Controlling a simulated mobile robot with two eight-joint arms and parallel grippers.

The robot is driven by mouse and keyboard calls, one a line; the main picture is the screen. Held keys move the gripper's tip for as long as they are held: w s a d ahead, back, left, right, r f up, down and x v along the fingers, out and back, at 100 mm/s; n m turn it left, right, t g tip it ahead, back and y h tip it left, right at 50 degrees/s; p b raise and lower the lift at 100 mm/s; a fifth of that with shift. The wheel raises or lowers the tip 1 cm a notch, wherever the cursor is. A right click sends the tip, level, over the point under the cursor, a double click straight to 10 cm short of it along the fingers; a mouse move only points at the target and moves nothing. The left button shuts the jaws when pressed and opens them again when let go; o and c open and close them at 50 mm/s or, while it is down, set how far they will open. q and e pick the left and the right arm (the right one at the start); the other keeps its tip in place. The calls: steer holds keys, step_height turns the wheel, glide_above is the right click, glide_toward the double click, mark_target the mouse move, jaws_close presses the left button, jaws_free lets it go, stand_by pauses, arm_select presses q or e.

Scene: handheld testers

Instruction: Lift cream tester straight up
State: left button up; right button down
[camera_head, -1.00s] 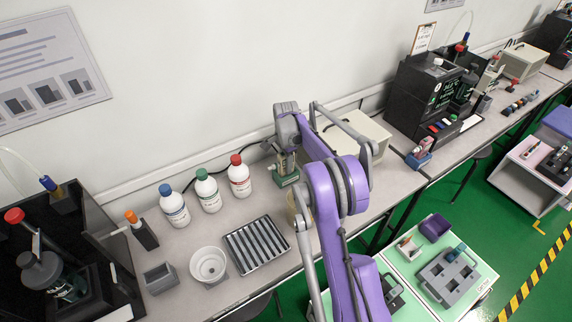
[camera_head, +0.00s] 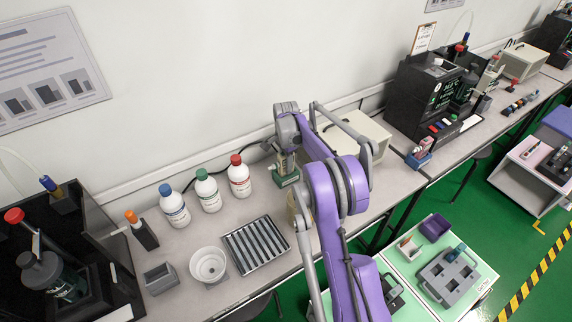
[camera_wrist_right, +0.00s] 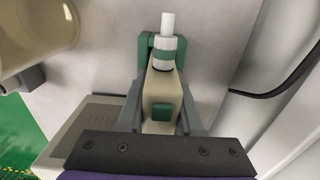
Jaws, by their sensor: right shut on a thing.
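The cream tester (camera_wrist_right: 158,88) shows in the right wrist view, with a green button and a white tip banded in green. My right gripper (camera_wrist_right: 160,122) is shut on it, with a grey finger on each side. A green holder (camera_wrist_right: 146,48) sits around the tip end; I cannot tell whether the tester touches it. In the head view my right gripper (camera_head: 287,155) is above the green holder (camera_head: 287,179) on the bench. The tester is mostly hidden there by the gripper. My left gripper is not in view.
Three capped white bottles (camera_head: 209,194) stand left of the holder. A beige box (camera_head: 360,134) is to its right, behind my arm. A ribbed tray (camera_head: 257,246) lies in front. A beige round container (camera_wrist_right: 35,38) is nearby in the wrist view. The wall is close behind.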

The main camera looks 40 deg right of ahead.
steer(key=shift+r, duration=0.15)
stand_by(0.3)
steer(key=shift+r+p, duration=1.2)
steer(key=shift+r, duration=1.7)
